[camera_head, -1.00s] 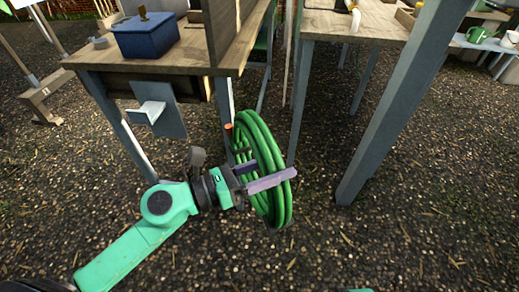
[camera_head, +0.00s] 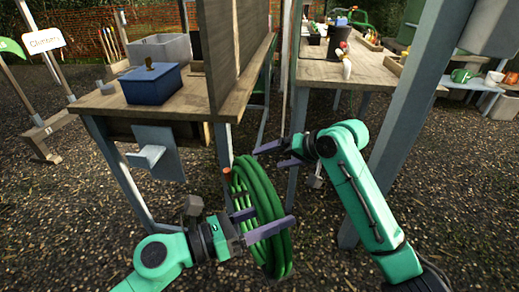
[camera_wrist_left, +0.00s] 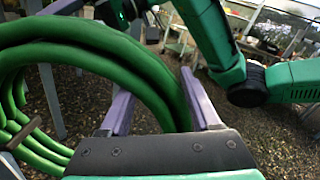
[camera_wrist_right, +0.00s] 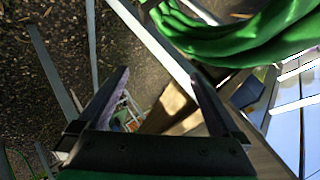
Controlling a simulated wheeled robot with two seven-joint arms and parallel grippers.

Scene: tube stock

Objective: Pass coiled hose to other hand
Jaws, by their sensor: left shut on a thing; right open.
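The coiled green hose (camera_head: 260,205) hangs upright in my left gripper (camera_head: 252,224), in front of the workbench legs in the head view. The left jaws are shut on its near side; in the left wrist view the hose (camera_wrist_left: 110,50) passes between the purple fingers (camera_wrist_left: 155,112). An orange end piece (camera_head: 227,171) shows at its upper left. My right gripper (camera_head: 272,154) is open and empty, just above and behind the top of the coil, fingers pointing left. In the right wrist view the hose (camera_wrist_right: 240,40) lies at the upper right, beyond the open fingers (camera_wrist_right: 160,85).
A wooden bench (camera_head: 105,102) with a blue box (camera_head: 150,84) stands at left. A second bench (camera_head: 345,72) stands behind the right gripper. A grey post (camera_head: 415,100) rises close to my right arm. The gravel floor is open in front.

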